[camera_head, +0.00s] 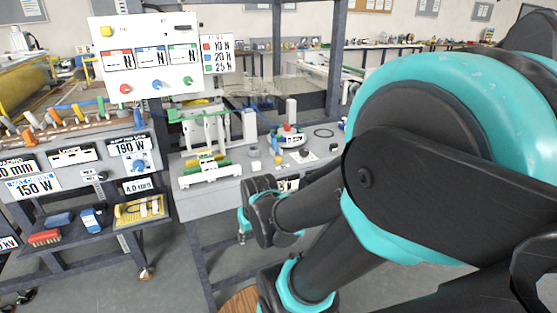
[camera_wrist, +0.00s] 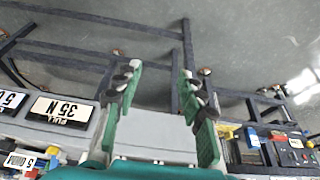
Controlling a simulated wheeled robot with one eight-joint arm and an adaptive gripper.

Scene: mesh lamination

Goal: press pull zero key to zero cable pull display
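My gripper (camera_wrist: 160,72) is open in the wrist view, its two green and black fingers apart with nothing between them. Beyond the tips are grey floor and dark frame bars. An upside-down display (camera_wrist: 60,110) reading 35 N, with a label that looks like PULL, lies left of the fingers. In the head view my gripper (camera_head: 244,228) hangs low before the grey middle bench, partly hidden by my wrist. A white panel (camera_head: 145,55) at upper left carries three displays and red, blue and green buttons. I cannot tell which key is the pull zero key.
The grey bench (camera_head: 215,200) holds a white and green fixture (camera_head: 208,170) and small parts. At left, a bench has several displays, with a lower shelf holding a red brush (camera_head: 44,237) and a yellow tray (camera_head: 140,210). Floor between the benches is open.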

